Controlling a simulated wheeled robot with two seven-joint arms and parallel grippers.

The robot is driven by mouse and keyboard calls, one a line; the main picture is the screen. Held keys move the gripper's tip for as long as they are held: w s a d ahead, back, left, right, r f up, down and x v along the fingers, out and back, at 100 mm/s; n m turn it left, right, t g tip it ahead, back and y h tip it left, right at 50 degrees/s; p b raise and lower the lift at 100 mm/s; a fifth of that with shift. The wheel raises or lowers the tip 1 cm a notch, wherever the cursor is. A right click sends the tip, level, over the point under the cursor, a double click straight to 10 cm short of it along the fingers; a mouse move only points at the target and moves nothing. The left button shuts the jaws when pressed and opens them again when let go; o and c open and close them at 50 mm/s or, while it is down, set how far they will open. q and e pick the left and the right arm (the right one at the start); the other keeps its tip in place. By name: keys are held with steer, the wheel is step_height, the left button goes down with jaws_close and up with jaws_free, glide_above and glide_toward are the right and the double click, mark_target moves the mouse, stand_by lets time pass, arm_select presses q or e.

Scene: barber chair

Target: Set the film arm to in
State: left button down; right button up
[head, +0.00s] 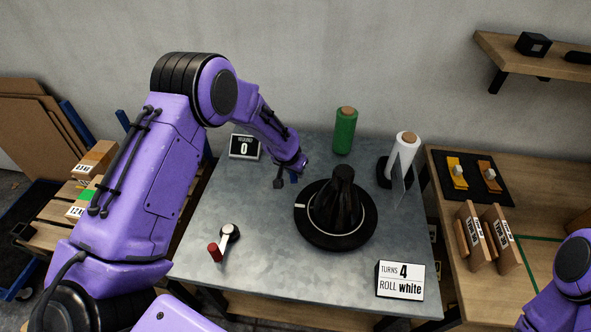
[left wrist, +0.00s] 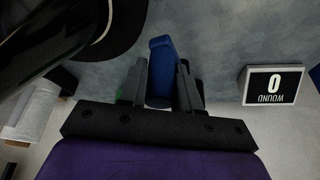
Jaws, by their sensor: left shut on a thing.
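A blue upright handle (left wrist: 161,70) stands between the fingers of my left gripper (left wrist: 160,88), which is shut on it. In the head view my left gripper (head: 286,182) is low over the far middle of the metal table, left of the black turntable. Only a bit of the blue handle (head: 294,178) shows there. The handle's base and its link to the film arm are hidden. A white roll (head: 402,157) stands on a black base at the table's far right, with a clear film sheet (head: 398,186) hanging from it. My right gripper is out of view.
A dark wrapped object (head: 342,200) stands on the round black turntable (head: 336,241). A green roll (head: 345,131), a "WOUND 0" display (head: 244,147), a red-handled crank (head: 215,252) and a "TURNS 4 ROLL white" card (head: 400,280) surround it. The table's front middle is clear.

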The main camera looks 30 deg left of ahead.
arm_select(q)
steer(key=shift+w+r, duration=0.2)
steer(key=shift+w, duration=0.05)
steer(key=c, duration=0.8)
jaws_free()
steer(key=shift+w+d, duration=0.1)
steer(key=shift+d, duration=0.05)
steer(key=shift+c, duration=0.2)
steer(key=shift+f, duration=0.15)
steer(key=shift+r, duration=0.3)
steer(key=b+v, duration=0.1)
steer(key=v, duration=0.9)
steer(key=shift+b, duration=0.35)
steer(key=shift+f, duration=0.1)
